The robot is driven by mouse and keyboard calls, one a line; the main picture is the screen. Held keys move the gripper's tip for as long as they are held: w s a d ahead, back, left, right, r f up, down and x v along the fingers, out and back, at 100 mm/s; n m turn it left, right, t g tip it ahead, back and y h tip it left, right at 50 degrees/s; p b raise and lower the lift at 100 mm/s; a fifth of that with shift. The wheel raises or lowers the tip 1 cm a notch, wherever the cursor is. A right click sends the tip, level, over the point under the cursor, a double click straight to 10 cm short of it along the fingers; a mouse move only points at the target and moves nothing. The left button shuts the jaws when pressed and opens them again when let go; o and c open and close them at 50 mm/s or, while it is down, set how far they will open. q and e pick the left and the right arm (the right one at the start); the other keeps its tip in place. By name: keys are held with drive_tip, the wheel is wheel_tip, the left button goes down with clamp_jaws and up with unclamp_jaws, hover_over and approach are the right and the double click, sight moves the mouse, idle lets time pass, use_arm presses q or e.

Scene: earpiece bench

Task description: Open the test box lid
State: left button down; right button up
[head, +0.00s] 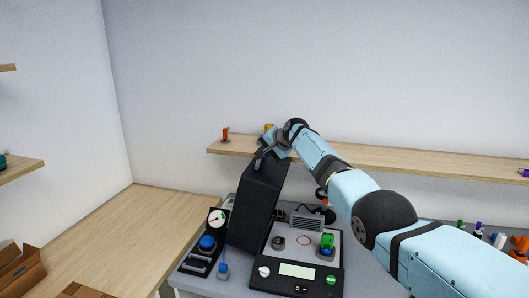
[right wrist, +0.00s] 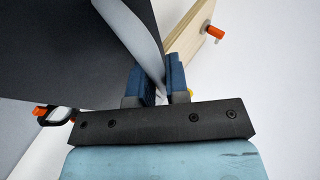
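The test box (head: 295,281) stands on the grey bench, with a small display and buttons on its front panel. Its dark lid (head: 257,205) is raised steeply, so the inside of the box shows. My right gripper (head: 262,156) is at the lid's upper edge. In the right wrist view, the lid (right wrist: 60,50) fills the upper left, and its edge runs down between the two blue fingers of the gripper (right wrist: 164,85). The fingers look closed around that edge, though the exact contact is partly hidden. My left gripper is in neither view.
A gauge unit (head: 216,218) with a blue knob stands left of the box. Several small coloured parts lie at the right. The wooden table (head: 130,235) at left is mostly clear.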

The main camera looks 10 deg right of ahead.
drive_tip(key=o, duration=0.4)
drive_tip(key=shift+s+d, duration=0.1)
drive_tip(key=shift+s+d+r, duration=0.3)
drive_tip(key=shift+r, duration=0.05)
drive_tip(key=b+v, duration=0.2)
drive_tip(key=v, duration=1)
drive_tip(key=shift+s+r+b, duration=0.15)
drive_tip(key=shift+b, duration=0.15)
